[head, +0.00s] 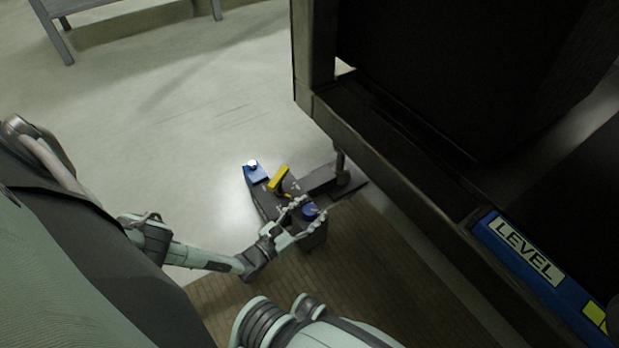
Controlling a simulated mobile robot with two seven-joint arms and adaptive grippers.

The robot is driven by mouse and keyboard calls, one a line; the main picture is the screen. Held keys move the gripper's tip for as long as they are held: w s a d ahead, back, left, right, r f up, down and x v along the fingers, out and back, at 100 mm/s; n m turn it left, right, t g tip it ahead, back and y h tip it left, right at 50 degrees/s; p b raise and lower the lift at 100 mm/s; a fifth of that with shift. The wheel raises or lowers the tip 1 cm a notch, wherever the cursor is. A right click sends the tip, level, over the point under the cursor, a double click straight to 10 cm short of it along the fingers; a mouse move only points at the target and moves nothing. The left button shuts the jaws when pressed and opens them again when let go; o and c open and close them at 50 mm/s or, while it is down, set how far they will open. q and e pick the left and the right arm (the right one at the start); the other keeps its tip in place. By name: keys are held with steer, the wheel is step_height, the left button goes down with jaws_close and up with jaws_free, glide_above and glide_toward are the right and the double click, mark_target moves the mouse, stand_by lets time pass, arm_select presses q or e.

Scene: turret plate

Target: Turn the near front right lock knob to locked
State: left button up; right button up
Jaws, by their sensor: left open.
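A dark, low turret lock unit (264,203) stands on the floor beside the large dark frame. A round blue knob (311,211) sits on top of its near end. My left gripper (314,210) is open, with one finger on each side of the blue knob. I cannot tell whether the fingers touch it. The fingers partly hide the knob, and I cannot read its lock position. A yellow handle (279,178) stands up from the middle of the unit. My right gripper is not in view.
A blue piece (258,174) with a bright white top is at the unit's far end. The dark frame (375,160) rises close on the right, with a blue LEVEL panel (530,265). Pale floor at left is clear; a grey bench (60,45) stands far off.

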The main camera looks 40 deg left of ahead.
arm_select(q)
steer(key=shift+s, duration=0.15)
steer(key=s+a, duration=0.1)
steer(key=s, duration=1)
steer(key=shift+s+a, duration=0.3)
steer(key=shift+a, duration=0.1)
